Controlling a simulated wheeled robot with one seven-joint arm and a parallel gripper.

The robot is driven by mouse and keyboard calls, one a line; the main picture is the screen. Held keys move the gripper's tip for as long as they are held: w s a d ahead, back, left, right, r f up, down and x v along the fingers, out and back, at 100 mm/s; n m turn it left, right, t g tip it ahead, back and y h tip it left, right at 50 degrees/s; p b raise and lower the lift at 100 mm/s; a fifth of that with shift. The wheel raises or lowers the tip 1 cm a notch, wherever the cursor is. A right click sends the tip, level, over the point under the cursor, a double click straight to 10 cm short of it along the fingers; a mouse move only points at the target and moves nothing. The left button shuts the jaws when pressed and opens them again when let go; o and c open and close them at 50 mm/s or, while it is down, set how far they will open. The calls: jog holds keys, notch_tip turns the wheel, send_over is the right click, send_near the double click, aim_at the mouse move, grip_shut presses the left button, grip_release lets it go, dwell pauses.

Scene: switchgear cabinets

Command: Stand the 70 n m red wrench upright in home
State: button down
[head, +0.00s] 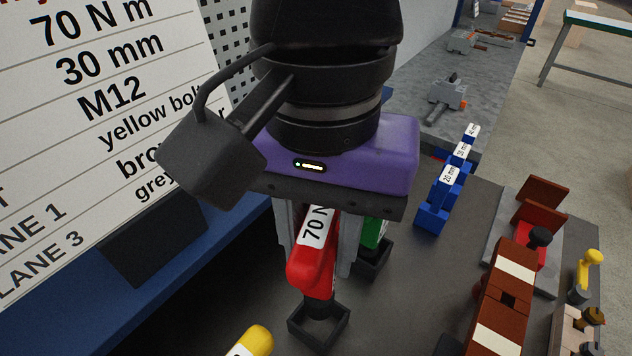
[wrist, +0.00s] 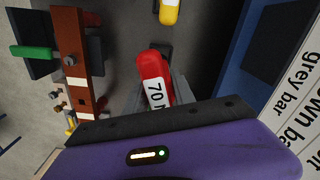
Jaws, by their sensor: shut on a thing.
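The red wrench (head: 312,265) has a white label reading "70 N" and is held roughly upright under my purple gripper (head: 320,258). The fingers are shut on it, one on each side. Its dark lower end reaches into or just over a black square holder (head: 333,338) on the dark bench; I cannot tell whether it rests on the bottom. In the wrist view the red wrench (wrist: 152,72) shows between the fingers, and its lower end is hidden. Its upper part is hidden by my gripper in the head view.
A green wrench (head: 373,235) stands in a similar holder close behind, right. A yellow wrench (head: 252,342) is at the front. Blue labelled blocks (head: 436,205), a brown bar (head: 503,300) and a grey-based fixture (head: 548,262) lie to the right. A label board (head: 90,110) stands left.

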jog(key=shift+f+b, duration=3)
jog(key=shift+f, duration=0.45)
jog(key=c, duration=1)
grip_release()
jog(key=shift+o, duration=0.2)
jog(key=shift+r, duration=0.1)
notch_tip(320, 180, up, 8)
jog(key=shift+f+p, duration=0.15)
jog(key=shift+p, duration=0.4)
